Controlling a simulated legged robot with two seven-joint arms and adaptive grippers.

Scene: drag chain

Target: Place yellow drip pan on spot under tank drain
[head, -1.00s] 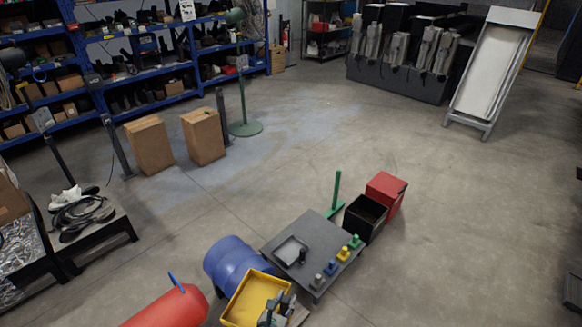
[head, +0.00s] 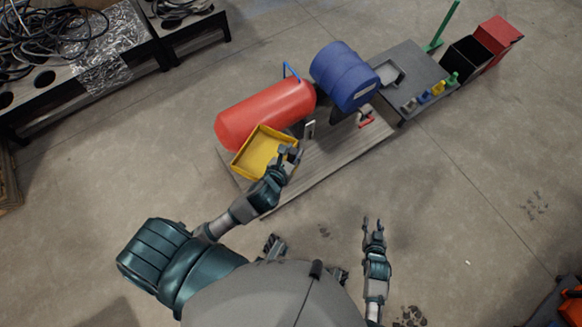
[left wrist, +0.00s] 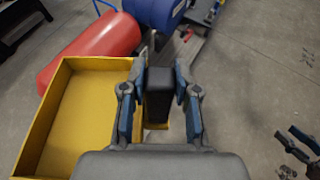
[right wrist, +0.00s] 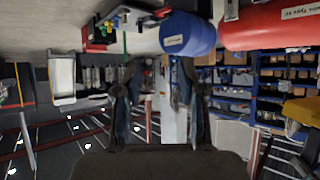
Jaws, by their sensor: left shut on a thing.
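The yellow drip pan (head: 262,152) is an open, shallow tray beside the near side of the red tank (head: 262,112) in the head view. My left gripper (head: 291,155) is at its right side. In the left wrist view, the pan (left wrist: 78,115) fills the left side, and my left gripper (left wrist: 158,100) is shut on its dark handle block (left wrist: 158,95). I cannot tell whether the pan touches the platform. The tank's drain and the spot under it are not clearly visible. My right gripper (head: 374,224) is open and empty, away from the pan.
A grey table (head: 415,75) with small coloured pieces is farther right. The grey platform (head: 335,155) has bare room in front of the drum.

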